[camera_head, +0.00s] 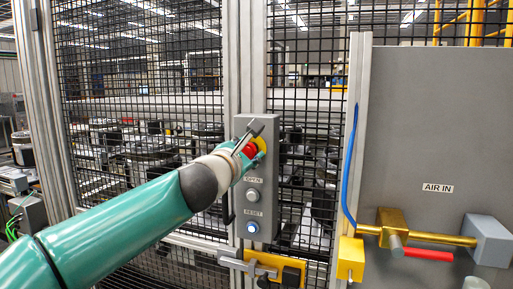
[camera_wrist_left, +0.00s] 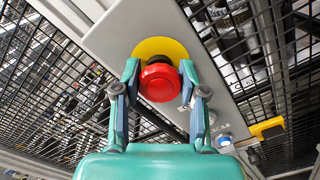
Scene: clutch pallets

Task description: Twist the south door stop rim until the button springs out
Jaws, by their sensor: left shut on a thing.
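The door stop is a red mushroom button (camera_wrist_left: 159,83) on a yellow disc (camera_wrist_left: 163,48), at the top of a grey control box (camera_head: 292,180). In the head view the red button (camera_head: 250,150) is partly hidden by my left gripper (camera_head: 249,143). In the left wrist view my left gripper (camera_wrist_left: 160,84) has one finger on each side of the red rim and is shut on it. I cannot tell whether the button is in or out. My right gripper is not in view.
Below on the box are an open button (camera_head: 252,195) and a lit blue reset button (camera_head: 252,228). A yellow latch (camera_head: 270,267) sits under the box. Mesh fence surrounds the post. At right is a grey panel (camera_head: 435,120) with a brass air valve (camera_head: 393,228) and red handle.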

